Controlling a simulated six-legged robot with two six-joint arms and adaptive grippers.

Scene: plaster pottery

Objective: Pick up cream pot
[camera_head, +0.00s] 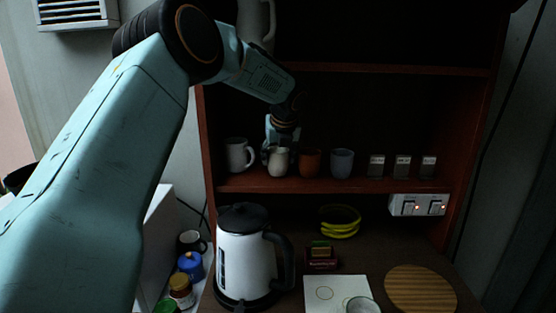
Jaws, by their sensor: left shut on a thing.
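The cream pot (278,163) is on the middle shelf of the dark wooden cabinet, in a row of cups. My left arm reaches in from the left, and its gripper (275,148) points down at the pot. The gripper is shut on the cream pot; its fingers hide part of the pot's rim and left side. The pot looks upright, and I cannot tell whether its base touches the shelf. My right gripper is not in view.
A white mug (238,155) stands close on the left, a brown cup (310,163) and a grey-blue cup (342,163) on the right. Small labelled blocks (402,166) stand farther right.

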